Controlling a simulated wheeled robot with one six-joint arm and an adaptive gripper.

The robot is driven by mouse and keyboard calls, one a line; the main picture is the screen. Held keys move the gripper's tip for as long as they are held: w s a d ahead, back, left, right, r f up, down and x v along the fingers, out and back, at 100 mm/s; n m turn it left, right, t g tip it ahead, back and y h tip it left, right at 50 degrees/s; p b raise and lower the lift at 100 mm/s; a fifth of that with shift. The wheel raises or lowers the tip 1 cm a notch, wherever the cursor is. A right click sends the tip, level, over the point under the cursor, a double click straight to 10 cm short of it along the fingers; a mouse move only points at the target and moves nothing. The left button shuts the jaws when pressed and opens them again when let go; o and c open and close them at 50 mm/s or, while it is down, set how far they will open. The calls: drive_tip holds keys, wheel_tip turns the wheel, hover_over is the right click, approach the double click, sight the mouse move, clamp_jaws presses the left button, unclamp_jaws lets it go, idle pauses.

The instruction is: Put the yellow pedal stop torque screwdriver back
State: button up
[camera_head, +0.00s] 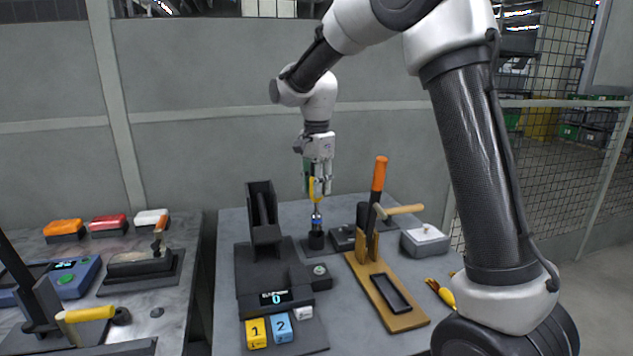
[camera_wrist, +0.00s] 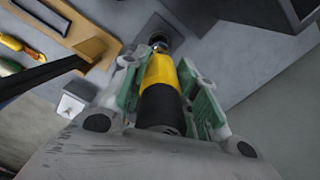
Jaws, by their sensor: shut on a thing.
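The yellow torque screwdriver (camera_head: 312,190) is upright between the fingers of my gripper (camera_head: 320,184). In the wrist view my gripper (camera_wrist: 165,68) is shut on its yellow handle (camera_wrist: 161,70), green pads on both sides, with the black handle end nearest the camera. A blue band and thin shaft show below the handle in the head view. The lower end is at a black round holder (camera_head: 316,240) on a dark base plate, which also shows in the wrist view (camera_wrist: 146,27). I cannot tell how deep the tip sits in the holder.
Left of the holder stands a black fixture (camera_head: 262,270) with a display reading 0. A yellow block (camera_head: 256,333) and a blue block (camera_head: 281,329) are in front. Right are a wooden stand (camera_head: 408,319) with hammer and orange-handled tool, and a grey box (camera_head: 425,243).

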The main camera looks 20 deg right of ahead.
drive_tip(key=shift+f, duration=2.85)
drive_tip(key=o, duration=1.1)
wheel_tip(320, 180, up, 12)
drive_tip(key=shift+f, duration=0.1)
wheel_tip(320, 180, up, 17)
hover_over(317, 204)
drive_tip(key=shift+w, duration=0.3)
